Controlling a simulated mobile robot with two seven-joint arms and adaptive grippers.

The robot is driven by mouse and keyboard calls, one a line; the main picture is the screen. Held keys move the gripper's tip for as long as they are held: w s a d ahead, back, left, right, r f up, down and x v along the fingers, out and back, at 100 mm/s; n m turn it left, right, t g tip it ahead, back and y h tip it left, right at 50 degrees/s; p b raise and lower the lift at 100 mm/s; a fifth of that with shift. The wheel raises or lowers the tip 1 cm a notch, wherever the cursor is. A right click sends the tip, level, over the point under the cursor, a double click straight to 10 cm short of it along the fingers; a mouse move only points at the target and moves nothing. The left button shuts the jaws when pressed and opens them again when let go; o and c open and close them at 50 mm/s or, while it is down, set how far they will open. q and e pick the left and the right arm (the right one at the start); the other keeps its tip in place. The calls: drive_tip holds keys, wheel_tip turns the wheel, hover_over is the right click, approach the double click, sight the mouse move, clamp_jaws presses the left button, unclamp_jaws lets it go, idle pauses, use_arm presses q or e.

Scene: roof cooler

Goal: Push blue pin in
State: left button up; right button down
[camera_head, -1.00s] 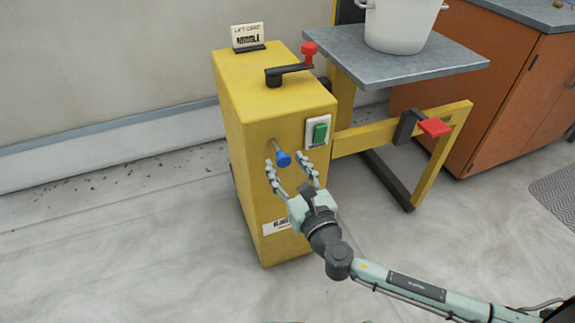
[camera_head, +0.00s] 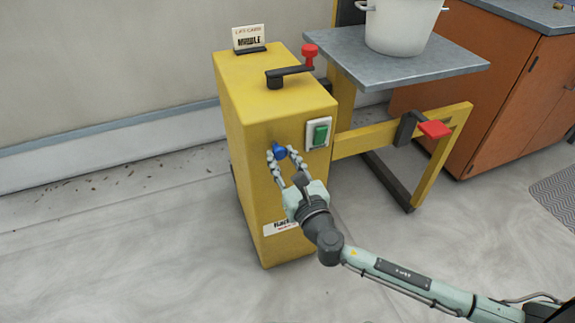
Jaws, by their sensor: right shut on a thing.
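The blue pin (camera_head: 279,152) is a round blue knob on the front face of the yellow lift cabinet (camera_head: 250,190), left of the green switch. Its knob now sits close to the cabinet face, and little or no grey shaft shows. My right gripper (camera_head: 281,154) comes from below, with its two fingers on either side of the blue knob. It is shut on the blue pin. The fingers hide part of the knob's sides. My left gripper is not in view.
The green switch (camera_head: 320,134) is right beside the pin. A red-knobbed crank (camera_head: 292,73) and a small sign (camera_head: 249,37) are on top. A red pedal (camera_head: 434,129) is on the yellow frame. A white pot (camera_head: 400,25) stands on the grey platform (camera_head: 410,68). Floor on the left is clear.

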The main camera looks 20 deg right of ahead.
drive_tip(key=shift+w+r, duration=0.15)
drive_tip(key=shift+w, duration=0.2)
drive_tip(key=c, duration=1.2)
unclamp_jaws()
drive_tip(key=shift+w, duration=0.15)
drive_tip(key=shift+o, duration=0.2)
drive_tip(key=shift+s, duration=0.2)
drive_tip(key=s, duration=1.1)
drive_tip(key=shift+s+d, duration=0.15)
drive_tip(key=shift+s, duration=0.25)
